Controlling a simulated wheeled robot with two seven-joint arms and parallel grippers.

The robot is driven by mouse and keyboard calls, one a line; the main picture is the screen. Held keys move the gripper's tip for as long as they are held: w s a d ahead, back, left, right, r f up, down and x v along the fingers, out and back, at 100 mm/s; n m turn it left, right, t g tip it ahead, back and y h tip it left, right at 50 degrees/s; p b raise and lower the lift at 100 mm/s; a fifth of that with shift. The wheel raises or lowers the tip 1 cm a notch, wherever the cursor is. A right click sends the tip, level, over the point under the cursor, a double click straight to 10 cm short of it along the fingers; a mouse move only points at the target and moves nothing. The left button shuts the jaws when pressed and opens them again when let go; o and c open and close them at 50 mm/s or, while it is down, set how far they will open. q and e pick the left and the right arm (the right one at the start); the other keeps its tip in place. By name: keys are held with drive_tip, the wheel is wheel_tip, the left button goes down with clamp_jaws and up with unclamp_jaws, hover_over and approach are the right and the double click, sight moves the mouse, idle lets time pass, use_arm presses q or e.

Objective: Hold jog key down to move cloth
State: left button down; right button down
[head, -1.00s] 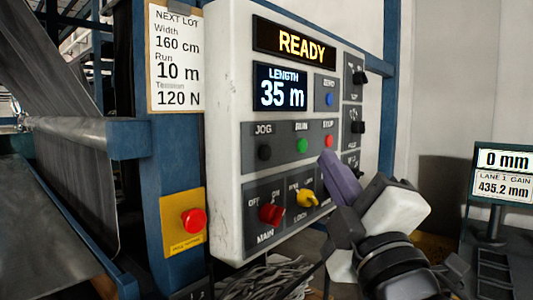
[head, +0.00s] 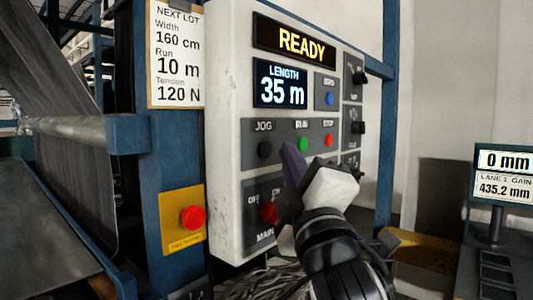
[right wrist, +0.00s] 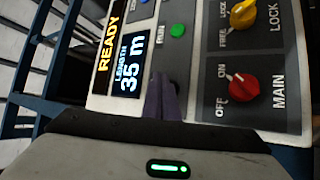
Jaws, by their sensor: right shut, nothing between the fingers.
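The jog key (head: 265,149) is a round black button under the label JOG on the white control panel (head: 225,60). My right gripper (head: 291,163) is shut and empty, its purple fingers in front of the panel, right of and slightly below the jog key. In the right wrist view the purple fingers (right wrist: 163,100) point at the key row, and the jog key cannot be made out clearly there. I cannot tell whether the fingertips touch the panel. The grey cloth (head: 70,130) hangs at the left. The displays read READY and LENGTH 35 m. My left gripper is out of view.
The green RUN key (head: 303,144) and red STOP key (head: 328,139) sit right of JOG. The red MAIN switch (right wrist: 243,88) and yellow LOCK switch (right wrist: 243,15) are below. A red emergency button (head: 192,218) is on the blue post. A scale display (head: 503,172) stands right.

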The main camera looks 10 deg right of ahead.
sight(265, 149)
drive_tip(key=shift+w+a, duration=0.45)
drive_tip(key=shift+w, duration=0.1)
drive_tip(key=shift+w, duration=0.1)
idle(1.7)
drive_tip(key=shift+w+a, duration=0.2)
drive_tip(key=shift+a, duration=0.05)
drive_tip(key=shift+w+a, duration=0.25)
drive_tip(key=shift+w, duration=0.1)
idle(5.0)
